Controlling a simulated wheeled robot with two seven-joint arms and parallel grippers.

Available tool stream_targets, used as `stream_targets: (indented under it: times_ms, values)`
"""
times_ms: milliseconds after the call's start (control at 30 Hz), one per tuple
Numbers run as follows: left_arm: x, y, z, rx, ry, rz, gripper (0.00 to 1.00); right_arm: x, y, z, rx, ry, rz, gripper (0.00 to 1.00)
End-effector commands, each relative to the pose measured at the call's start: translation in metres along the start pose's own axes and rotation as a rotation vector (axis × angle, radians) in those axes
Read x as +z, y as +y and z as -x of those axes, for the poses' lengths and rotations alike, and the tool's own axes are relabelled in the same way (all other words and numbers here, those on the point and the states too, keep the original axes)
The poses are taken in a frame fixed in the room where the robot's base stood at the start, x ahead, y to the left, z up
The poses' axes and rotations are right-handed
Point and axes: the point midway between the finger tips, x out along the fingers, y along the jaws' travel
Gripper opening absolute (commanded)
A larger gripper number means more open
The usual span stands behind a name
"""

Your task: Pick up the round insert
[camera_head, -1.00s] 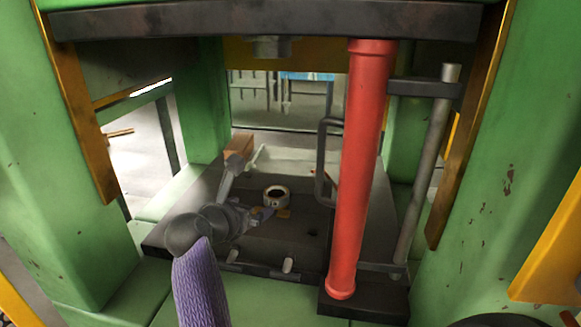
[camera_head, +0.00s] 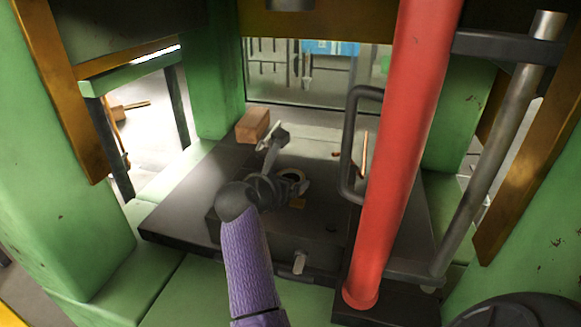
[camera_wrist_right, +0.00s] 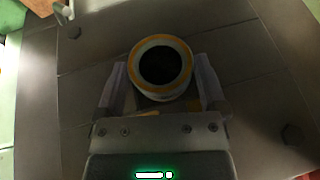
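The round insert (camera_head: 293,175) is a short pale ring with a dark hole, standing on the dark press bed (camera_head: 180,213). In the head view my right gripper (camera_head: 292,186) partly covers it. In the right wrist view the insert (camera_wrist_right: 160,97) shows an orange-yellow rim. There my right gripper (camera_wrist_right: 160,66) is open, one finger on each side of the insert's near half. Narrow gaps show between the fingers and the ring, so it does not look gripped. My left gripper is out of view.
A red column (camera_head: 398,150) stands right of my right arm, with a dark bent handle (camera_head: 348,150) beside it. A brown block (camera_head: 253,125) sits at the bed's back left. Green press posts (camera_head: 75,150) flank the opening. The bed's left part is clear.

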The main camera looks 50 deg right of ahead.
Motion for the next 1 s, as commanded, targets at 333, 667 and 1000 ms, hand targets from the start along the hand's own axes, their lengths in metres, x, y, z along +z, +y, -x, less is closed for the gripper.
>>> stream_targets:
  times_ms: [333, 667, 1000]
  values:
    - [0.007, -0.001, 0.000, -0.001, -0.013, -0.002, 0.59, 0.000, 0.000, 0.000, 0.000, 0.001, 0.000, 0.13]
    - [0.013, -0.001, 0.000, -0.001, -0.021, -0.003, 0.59, 0.001, 0.000, 0.000, 0.000, -0.002, 0.000, 0.00]
    - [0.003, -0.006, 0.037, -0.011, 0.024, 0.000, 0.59, 0.062, 0.000, 0.026, 0.004, -0.005, -0.009, 0.00]
